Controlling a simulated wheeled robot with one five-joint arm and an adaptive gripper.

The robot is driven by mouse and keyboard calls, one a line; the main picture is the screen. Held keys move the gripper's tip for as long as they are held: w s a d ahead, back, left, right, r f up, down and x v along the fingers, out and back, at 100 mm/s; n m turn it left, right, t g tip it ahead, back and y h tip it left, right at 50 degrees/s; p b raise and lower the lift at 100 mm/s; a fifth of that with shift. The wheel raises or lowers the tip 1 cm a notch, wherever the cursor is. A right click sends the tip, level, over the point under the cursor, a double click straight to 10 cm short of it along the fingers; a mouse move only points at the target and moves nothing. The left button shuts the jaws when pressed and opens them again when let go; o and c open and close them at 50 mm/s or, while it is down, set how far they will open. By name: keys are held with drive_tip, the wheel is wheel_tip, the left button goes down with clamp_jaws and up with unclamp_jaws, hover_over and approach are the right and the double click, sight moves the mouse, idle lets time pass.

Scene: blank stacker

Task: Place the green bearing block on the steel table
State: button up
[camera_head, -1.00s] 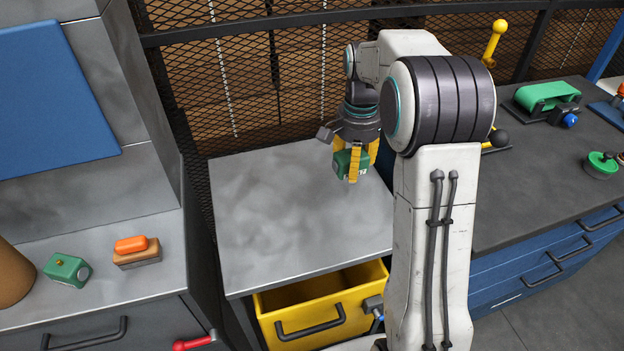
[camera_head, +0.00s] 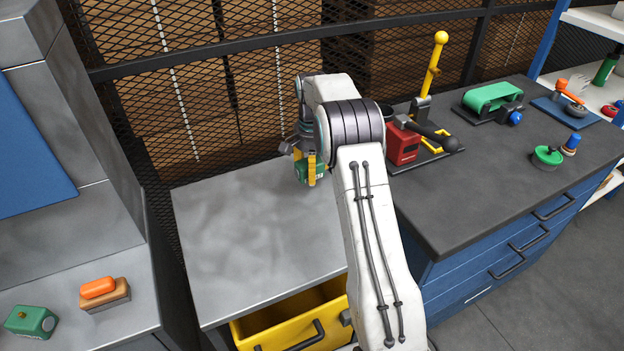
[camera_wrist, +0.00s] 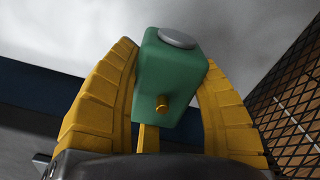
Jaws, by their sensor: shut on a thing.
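My gripper (camera_head: 310,168) is shut on a green bearing block (camera_head: 303,172), over the back right part of the grey steel table (camera_head: 235,235). In the wrist view, the green bearing block (camera_wrist: 172,75) sits between the yellow fingers, with a grey round face and a small brass fitting showing. Whether the block touches the tabletop I cannot tell. A second green block (camera_head: 30,321) with a brass fitting stands on the grey bench at the left. My arm hides the right edge of the steel table.
An orange-topped brown block (camera_head: 105,294) is on the left bench. An open yellow drawer (camera_head: 290,325) juts out below the steel table. On the dark right bench are a red device (camera_head: 402,146) with a yellow lever and a green belt tool (camera_head: 492,97). The steel table's left and middle are clear.

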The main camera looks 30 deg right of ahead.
drive_tip(key=shift+w+f, duration=0.1)
drive_tip(key=shift+f, duration=1.85)
drive_tip(key=shift+f, duration=0.1)
drive_tip(key=o, duration=1.2)
drive_tip(key=shift+f, duration=0.1)
